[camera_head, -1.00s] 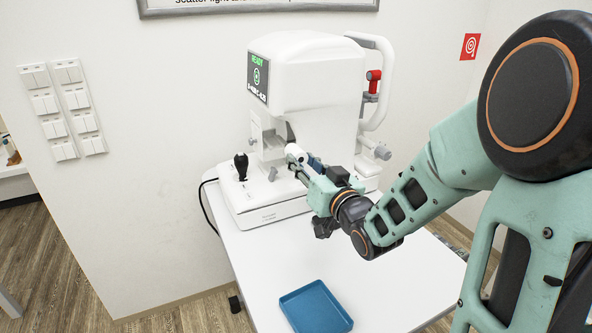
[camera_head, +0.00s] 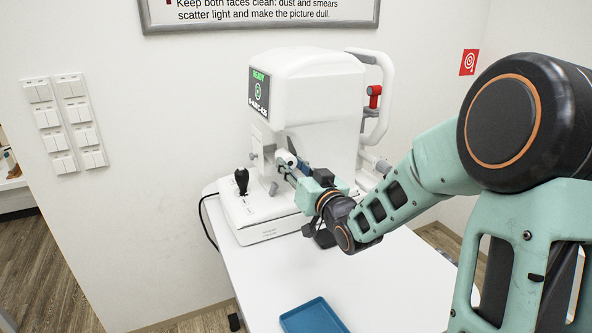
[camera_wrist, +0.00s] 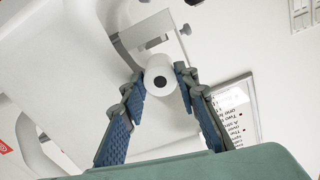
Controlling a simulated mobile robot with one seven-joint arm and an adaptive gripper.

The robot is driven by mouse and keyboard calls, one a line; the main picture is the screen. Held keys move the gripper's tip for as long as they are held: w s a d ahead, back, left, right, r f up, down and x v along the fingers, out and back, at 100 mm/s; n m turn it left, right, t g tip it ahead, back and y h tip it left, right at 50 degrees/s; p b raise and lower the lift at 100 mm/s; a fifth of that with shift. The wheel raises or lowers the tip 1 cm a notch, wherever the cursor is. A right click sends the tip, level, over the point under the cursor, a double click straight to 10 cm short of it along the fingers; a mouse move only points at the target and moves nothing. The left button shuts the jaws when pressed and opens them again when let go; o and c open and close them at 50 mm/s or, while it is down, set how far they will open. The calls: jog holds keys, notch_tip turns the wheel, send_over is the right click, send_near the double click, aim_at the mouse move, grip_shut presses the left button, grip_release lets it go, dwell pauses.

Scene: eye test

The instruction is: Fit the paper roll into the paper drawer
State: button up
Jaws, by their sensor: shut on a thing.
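The white paper roll (camera_head: 284,159) is in my gripper (camera_head: 287,168), right in front of the white eye-test machine (camera_head: 315,100). In the wrist view the roll (camera_wrist: 152,66) shows end-on with a dark core hole, pinched between the two blue-padded fingertips (camera_wrist: 160,82). The paper drawer (camera_head: 264,150) is on the machine's near side, just left of the roll. In the wrist view a pale flap with a small knob (camera_wrist: 186,29), seemingly part of the drawer, lies just beyond the roll. I cannot tell whether the roll touches the drawer; its inside is hidden.
A black joystick (camera_head: 241,180) stands on the machine's base, left of the gripper. A white table (camera_head: 370,285) carries the machine, with a blue tray (camera_head: 314,316) at its front. A curved white frame with a red part (camera_head: 375,91) rises at the machine's right.

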jog(key=shift+b+x, duration=1.2)
jog(key=shift+x, duration=3.4)
jog(key=shift+f, duration=0.1)
jog(key=shift+b, duration=0.45)
jog(key=shift+f+b, duration=0.35)
jog(key=shift+b, duration=0.15)
